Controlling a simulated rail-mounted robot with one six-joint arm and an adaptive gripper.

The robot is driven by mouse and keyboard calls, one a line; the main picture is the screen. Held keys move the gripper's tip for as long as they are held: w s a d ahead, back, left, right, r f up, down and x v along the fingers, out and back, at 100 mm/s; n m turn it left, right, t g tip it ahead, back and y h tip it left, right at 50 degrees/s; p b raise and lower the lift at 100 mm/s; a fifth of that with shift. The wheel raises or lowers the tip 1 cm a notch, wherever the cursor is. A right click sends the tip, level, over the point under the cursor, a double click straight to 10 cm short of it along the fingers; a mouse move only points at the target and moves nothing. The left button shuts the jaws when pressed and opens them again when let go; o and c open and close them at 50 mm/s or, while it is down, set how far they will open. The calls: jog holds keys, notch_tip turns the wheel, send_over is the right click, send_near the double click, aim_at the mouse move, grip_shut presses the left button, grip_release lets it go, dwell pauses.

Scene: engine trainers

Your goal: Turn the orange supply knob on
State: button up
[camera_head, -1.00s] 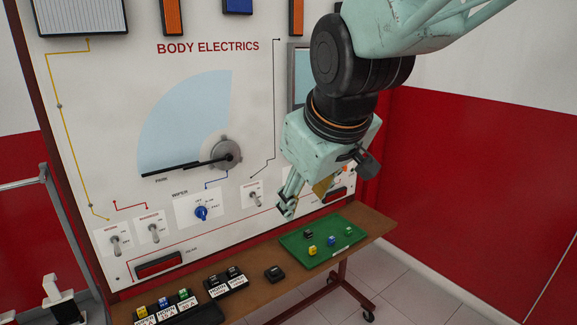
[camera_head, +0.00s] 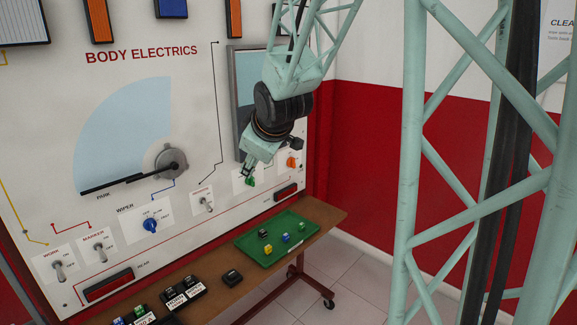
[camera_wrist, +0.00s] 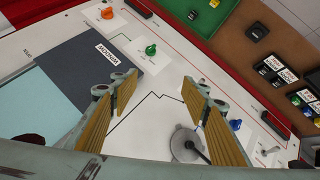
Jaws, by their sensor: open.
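The orange supply knob (camera_head: 292,162) sits on a white plate at the right end of the lower row of controls on the body electrics board. It also shows in the wrist view (camera_wrist: 107,13), near the top left. My gripper (camera_head: 247,178) is to the left of the orange knob, in front of the board near the green knob (camera_head: 251,181). In the wrist view my gripper (camera_wrist: 160,92) has its two fingers wide apart with nothing between them but the board behind. It is apart from the orange knob.
A blue wiper knob (camera_head: 151,225) and several toggle switches are farther left. A window panel (camera_head: 248,75) stands above the green knob. A green tray (camera_head: 262,256) with small coloured blocks rests on the brown shelf below. A red wall is to the right.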

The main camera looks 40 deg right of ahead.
jog(key=w+d+f+n+t+p, duration=0.2)
jog(key=w+d+f, duration=0.1)
jog(key=w+d, duration=0.6)
jog(key=n+t+h+p, duration=0.2)
jog(key=n+t+p, duration=0.3)
jog(key=n+t, duration=0.15)
send_near(294, 164)
jog(key=s, duration=0.5)
jog(key=shift+a+r+n+g, duration=0.25)
jog(key=shift+a, duration=0.15)
jog(key=shift+w, duration=0.2)
jog(key=shift+b+x, duration=0.3)
jog(key=shift+x, duration=6.45)
jog(key=shift+a, duration=0.15)
